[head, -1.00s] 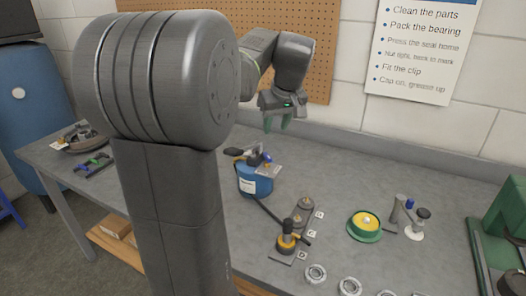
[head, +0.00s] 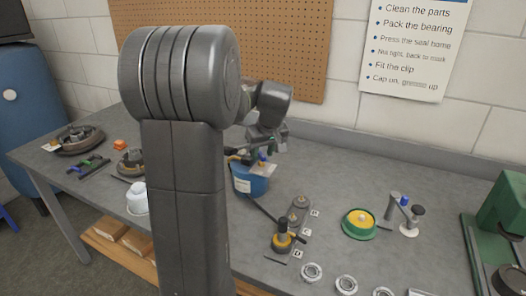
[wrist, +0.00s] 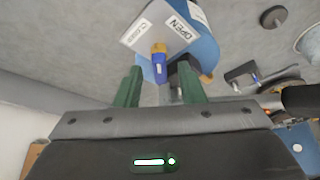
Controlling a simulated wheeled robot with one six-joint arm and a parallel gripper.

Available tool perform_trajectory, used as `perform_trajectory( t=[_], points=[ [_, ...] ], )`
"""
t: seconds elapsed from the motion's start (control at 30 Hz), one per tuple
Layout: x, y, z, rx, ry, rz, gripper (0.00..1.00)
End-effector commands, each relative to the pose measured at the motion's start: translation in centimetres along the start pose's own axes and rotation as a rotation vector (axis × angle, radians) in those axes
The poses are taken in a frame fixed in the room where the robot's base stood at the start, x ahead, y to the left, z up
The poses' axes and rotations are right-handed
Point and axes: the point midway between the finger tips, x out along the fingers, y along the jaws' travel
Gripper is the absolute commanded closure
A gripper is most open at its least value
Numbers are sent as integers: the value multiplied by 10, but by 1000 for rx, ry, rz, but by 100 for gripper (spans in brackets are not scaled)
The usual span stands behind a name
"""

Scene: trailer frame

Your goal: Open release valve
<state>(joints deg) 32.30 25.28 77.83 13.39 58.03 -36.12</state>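The release valve is a small blue lever with a yellow end (wrist: 159,64), set by a grey plate (wrist: 168,38) lettered CLOSED and OPEN. The plate is on a blue tank (head: 248,181), which also shows in the wrist view (wrist: 205,45). In the head view the lever (head: 262,158) shows small above the tank. My gripper (wrist: 159,84) is open, its green fingers apart on either side of the lever in the wrist view. I cannot tell whether either finger touches it. In the head view my gripper (head: 265,140) is just above the tank top.
A black hose or bar runs from the tank to a black and yellow fitting (head: 283,238) on a plate. A green dish (head: 360,223) and a small stand (head: 405,212) lie to the right. White rings line the front edge. Bare bench lies behind the tank's right.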

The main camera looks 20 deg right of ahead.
Motion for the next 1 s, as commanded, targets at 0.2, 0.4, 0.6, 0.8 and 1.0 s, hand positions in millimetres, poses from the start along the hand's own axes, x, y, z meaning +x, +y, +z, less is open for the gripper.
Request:
perform_trajectory(
  t=[0.2, 0.4, 0.6, 0.8, 1.0],
  points=[
    [0, 0, 0, 0, 0, 0, 96],
    [0, 0, 0, 2, 0, 1, 100],
    [-1, -1, 0, 36, 0, 16, 100],
    [-1, -2, -1, 137, 0, 58, 100],
    [-1, -4, -1, 292, 1, 122, 100]
  ],
)
